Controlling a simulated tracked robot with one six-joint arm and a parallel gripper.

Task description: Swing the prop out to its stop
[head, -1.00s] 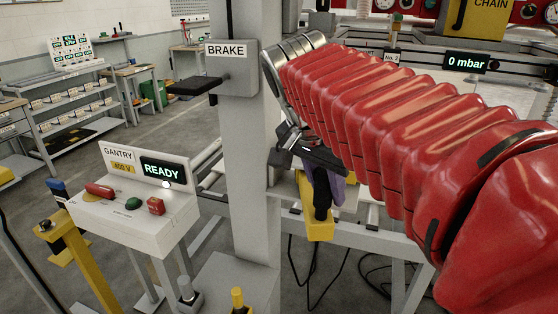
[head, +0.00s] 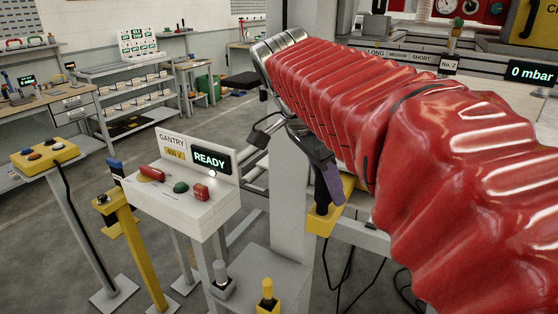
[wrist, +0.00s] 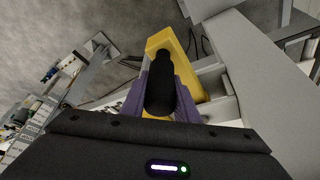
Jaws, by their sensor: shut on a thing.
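The prop (head: 322,220) is a yellow bar beside the grey column, low in the middle of the head view. It also shows in the wrist view (wrist: 162,42), running away from my jaws. Its black upright grip (wrist: 160,85) stands between the purple finger pads in the wrist view. My gripper (head: 326,182) is shut on this grip; it also shows in the wrist view (wrist: 160,97). My red-sleeved arm hides much of the area to the right, and I cannot see the prop's stop.
A white gantry console (head: 195,200) reading READY stands left of the column. A yellow post (head: 130,235) and a yellow button box (head: 45,155) stand further left. The gauge display (head: 531,73) reads 0 mbar. Open floor lies beyond the console.

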